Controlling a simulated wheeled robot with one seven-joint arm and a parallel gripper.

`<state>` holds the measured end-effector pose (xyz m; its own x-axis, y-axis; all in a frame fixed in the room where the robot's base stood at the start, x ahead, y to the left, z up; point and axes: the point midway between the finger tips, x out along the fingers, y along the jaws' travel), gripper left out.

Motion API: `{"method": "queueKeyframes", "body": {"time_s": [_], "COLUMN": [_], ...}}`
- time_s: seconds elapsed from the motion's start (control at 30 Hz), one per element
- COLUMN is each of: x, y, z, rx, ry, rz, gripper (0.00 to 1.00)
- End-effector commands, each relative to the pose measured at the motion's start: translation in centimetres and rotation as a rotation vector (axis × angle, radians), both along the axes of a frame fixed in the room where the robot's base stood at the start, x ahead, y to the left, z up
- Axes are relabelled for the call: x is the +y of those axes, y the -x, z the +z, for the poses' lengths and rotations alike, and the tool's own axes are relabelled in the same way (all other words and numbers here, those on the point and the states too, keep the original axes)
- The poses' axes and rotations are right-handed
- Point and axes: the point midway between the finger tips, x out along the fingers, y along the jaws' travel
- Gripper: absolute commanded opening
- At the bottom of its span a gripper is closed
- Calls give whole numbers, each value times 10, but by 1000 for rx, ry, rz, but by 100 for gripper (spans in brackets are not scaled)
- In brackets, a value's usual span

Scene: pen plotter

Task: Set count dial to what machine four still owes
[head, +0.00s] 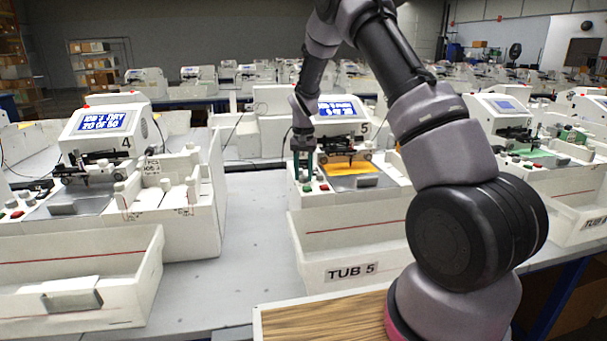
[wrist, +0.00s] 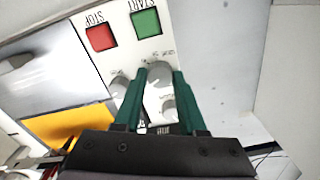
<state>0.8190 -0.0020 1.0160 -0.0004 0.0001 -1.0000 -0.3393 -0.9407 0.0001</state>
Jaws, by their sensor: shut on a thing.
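Machine 4 (head: 110,140) stands at the left. Its blue screen (head: 102,122) has two lines; the lower seems to read "20 OF 50", though the last digit is blurred. My gripper (head: 303,160) is over the control panel at the left of machine 5 (head: 345,120). The dial labels are too small to read.
The red STOP button (wrist: 100,37) is beside START. An orange sheet (head: 350,168) lies on machine 5's bed. Tub 5 (head: 350,250) is in front of it. A wooden board (head: 320,322) is at the front. Another machine (head: 510,125) stands at the right.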

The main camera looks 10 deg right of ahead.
Motion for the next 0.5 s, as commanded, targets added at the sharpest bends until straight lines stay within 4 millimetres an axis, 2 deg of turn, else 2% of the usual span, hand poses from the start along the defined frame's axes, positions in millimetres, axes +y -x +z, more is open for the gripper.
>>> {"method": "queueKeyframes", "body": {"time_s": [0.47, 0.5], "x": [0, 0], "y": [0, 0], "z": [0, 0], "rx": [0, 0], "ry": [0, 0], "rz": [-17, -16], "gripper": [0, 48]}}
